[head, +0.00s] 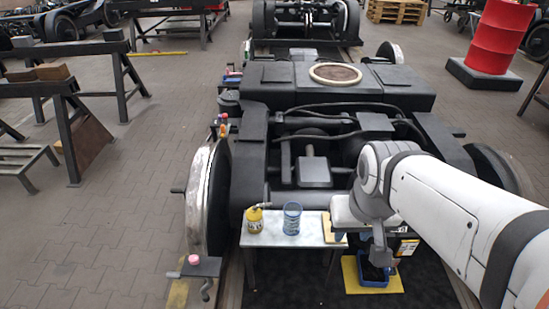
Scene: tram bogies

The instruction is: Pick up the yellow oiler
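The yellow oiler (254,222) stands upright at the left end of a small grey table (270,239), with a thin spout at its top leaning right. My gripper (380,258) hangs pointing down at the right of the table, well to the right of the oiler and apart from it. Its fingers are small and dark against the dark background, so I cannot tell whether they are open or shut.
A blue mesh cup (292,218) stands just right of the oiler. A blue bin (371,273) on a yellow base sits below my gripper. The black bogie (315,172) with its large wheel (208,198) is close behind the table.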

